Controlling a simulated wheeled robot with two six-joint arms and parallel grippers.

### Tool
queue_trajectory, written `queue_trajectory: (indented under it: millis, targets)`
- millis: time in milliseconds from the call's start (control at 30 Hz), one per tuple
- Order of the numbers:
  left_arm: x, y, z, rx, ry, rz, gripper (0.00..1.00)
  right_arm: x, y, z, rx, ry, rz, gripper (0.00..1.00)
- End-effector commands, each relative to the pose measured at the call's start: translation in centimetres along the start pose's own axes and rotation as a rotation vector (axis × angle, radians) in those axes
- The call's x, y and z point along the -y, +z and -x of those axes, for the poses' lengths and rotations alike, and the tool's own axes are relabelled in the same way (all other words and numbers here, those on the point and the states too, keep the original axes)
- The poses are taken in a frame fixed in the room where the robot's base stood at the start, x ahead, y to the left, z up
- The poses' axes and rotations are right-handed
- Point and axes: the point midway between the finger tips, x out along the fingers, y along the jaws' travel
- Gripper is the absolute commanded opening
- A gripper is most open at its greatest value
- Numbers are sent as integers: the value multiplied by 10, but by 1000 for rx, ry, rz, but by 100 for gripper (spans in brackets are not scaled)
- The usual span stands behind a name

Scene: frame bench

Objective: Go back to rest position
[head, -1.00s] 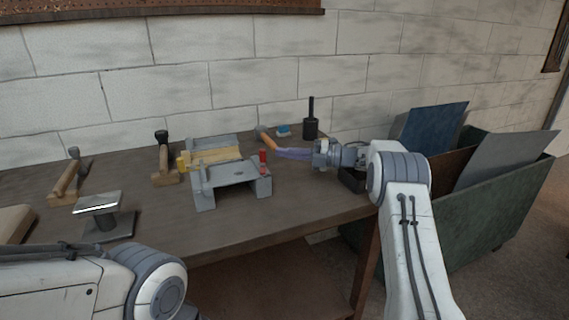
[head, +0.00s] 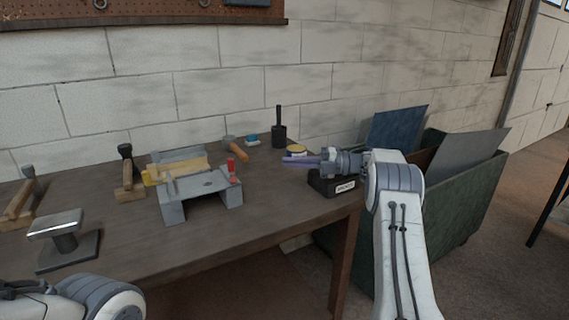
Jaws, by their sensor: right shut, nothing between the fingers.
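My right gripper (head: 290,160) is shut and empty. It points left above the right end of the workbench (head: 240,229), over a black box with a white label (head: 332,186). My right arm comes up from the lower right. Of my left arm only the rounded joint and a link show at the lower left; its gripper is out of view. A screwdriver-like tool with an orange handle (head: 239,151) lies on the bench, left of my right gripper and apart from it.
A grey metal fixture (head: 205,192) holds a wooden piece mid-bench. A small anvil (head: 64,235) stands front left, with planes behind it. A black pot (head: 279,135) and a yellow-topped tin (head: 297,150) stand at the back. A green bin (head: 463,212) with sheets stands right.

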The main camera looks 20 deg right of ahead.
Motion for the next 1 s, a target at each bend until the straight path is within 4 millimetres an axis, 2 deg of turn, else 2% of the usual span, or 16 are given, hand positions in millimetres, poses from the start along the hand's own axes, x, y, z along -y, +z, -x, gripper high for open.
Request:
queue_trajectory:
  millis: [367,467,567,767,800,900,967,1000]
  targets:
    - [0,0,0,0,0,0,50,0,0,0,0,0,0,0]
    - [0,0,0,0,0,0,50,-4,1,-8,9,5,-3,0]
    - [0,0,0,0,0,0,50,-21,8,-34,60,23,-19,0]
    - [0,0,0,0,0,0,50,-83,22,-142,334,108,-190,0]
    - [0,0,0,0,0,0,50,-91,19,-161,398,122,-248,0]
    - [0,0,0,0,0,0,50,-100,2,-197,554,135,-418,0]
    - [0,0,0,0,0,0,50,-97,-16,-212,646,127,-532,0]
    - [0,0,0,0,0,0,50,-91,-32,-219,704,114,-614,0]
